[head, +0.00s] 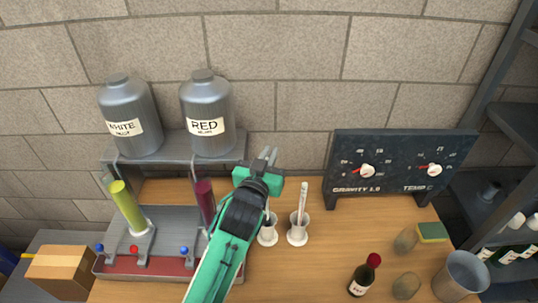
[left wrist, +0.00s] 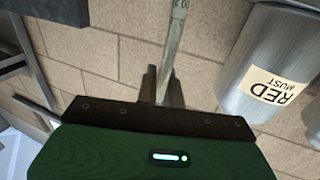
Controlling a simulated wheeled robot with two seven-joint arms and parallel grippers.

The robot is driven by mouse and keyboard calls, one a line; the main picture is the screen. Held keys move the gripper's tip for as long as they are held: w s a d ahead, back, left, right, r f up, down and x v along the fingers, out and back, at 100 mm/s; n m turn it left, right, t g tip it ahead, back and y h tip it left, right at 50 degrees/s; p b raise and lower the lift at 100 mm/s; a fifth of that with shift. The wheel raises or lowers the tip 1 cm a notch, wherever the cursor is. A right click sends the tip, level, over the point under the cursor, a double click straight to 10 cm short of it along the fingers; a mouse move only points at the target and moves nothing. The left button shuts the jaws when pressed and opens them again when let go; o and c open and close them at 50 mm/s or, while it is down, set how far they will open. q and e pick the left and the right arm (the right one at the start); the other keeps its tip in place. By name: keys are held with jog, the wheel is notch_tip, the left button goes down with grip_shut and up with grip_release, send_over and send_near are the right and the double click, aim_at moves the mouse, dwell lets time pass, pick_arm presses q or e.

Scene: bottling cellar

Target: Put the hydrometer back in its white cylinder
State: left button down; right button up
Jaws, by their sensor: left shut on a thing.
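My left gripper (head: 268,156) is above the bench, in front of the wall and to the right of the RED tank. In the left wrist view its fingers (left wrist: 162,86) are shut on the hydrometer (left wrist: 174,45), a thin pale rod with scale marks. Two small white cylinders stand on the bench. The left cylinder (head: 267,238) is just below my gripper, with its mouth partly covered by my arm. I cannot tell whether the hydrometer's lower end is in it or in front of it. The right cylinder (head: 298,237) holds a pale upright rod (head: 303,200). My right gripper is not in view.
The RED tank (head: 207,105) and WHITE tank (head: 130,115) stand on a shelf at the left, above a filling rack (head: 175,245). A dial panel (head: 400,165) stands at the right.

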pick_arm(q)
jog(key=shift+f, duration=0.15)
notch_tip(320, 180, down, 5)
jog(key=b, duration=0.3)
dwell(1.1)
jog(key=c, duration=1.5)
grip_release()
jog(key=shift+o, duration=0.2)
jog(key=shift+s, duration=0.1)
jog(key=b+v, duration=0.3)
jog(key=v, duration=1)
jog(key=shift+s+a+b, duration=0.2)
jog(key=shift+s+b, duration=0.1)
